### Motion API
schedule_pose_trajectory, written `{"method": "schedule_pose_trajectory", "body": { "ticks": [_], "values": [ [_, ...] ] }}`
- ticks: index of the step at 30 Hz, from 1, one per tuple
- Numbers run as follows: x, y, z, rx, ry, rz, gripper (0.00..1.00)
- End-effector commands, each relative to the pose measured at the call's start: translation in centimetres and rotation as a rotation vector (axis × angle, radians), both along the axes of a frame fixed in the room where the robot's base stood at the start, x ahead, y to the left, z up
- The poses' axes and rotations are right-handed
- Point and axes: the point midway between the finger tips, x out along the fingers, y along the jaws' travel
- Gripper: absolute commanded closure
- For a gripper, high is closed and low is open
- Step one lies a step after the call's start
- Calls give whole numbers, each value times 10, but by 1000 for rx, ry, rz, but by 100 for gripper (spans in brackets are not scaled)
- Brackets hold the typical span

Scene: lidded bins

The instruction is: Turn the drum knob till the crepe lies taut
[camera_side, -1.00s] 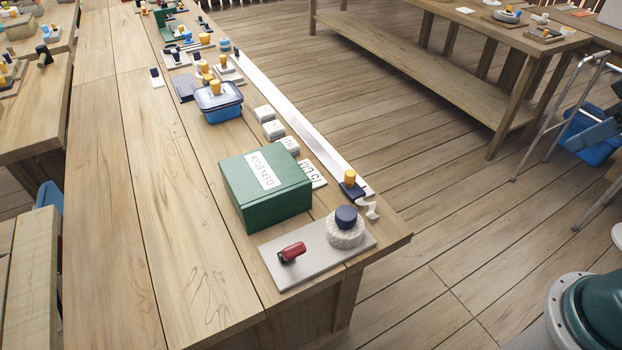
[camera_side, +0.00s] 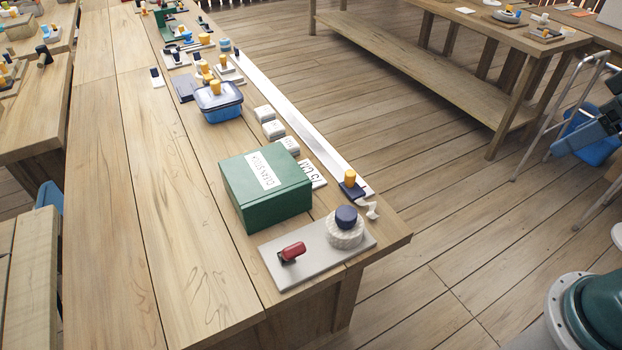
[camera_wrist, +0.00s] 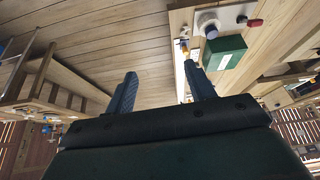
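The drum knob (camera_side: 346,216) is dark blue and sits on a white ribbed drum (camera_side: 345,235) on a grey plate. The knob also shows in the wrist view (camera_wrist: 211,32). A long white strip (camera_side: 290,122), seemingly the crepe, runs along the table's right edge to a dark clip with an orange knob (camera_side: 349,178). A crumpled white piece (camera_side: 372,210) lies between clip and drum; whether it joins them is unclear. My gripper (camera_wrist: 162,85) is open and empty, well away from the knob. In the side view my gripper (camera_side: 582,132) is partly cut off at the right edge.
A green box (camera_side: 265,188) stands beside the drum plate. A red handle (camera_side: 292,252) is on the plate's left end. White blocks (camera_side: 273,129) and a blue lidded tub (camera_side: 219,103) stand further back. The table's left half is mostly clear.

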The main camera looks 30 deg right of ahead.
Motion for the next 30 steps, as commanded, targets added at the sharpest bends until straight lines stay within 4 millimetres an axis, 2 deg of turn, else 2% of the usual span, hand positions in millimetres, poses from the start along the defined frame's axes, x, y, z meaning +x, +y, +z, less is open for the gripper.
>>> {"method": "schedule_pose_trajectory", "body": {
  "ticks": [5, 17, 23, 30],
  "values": [
    [19, 7, 3, -42, 36, 114, 36],
    [87, 39, 1, -177, 139, 521, 36],
    [122, 61, -11, -238, 185, 735, 36],
    [161, 92, -35, -302, 235, 997, 36]
  ]
}}
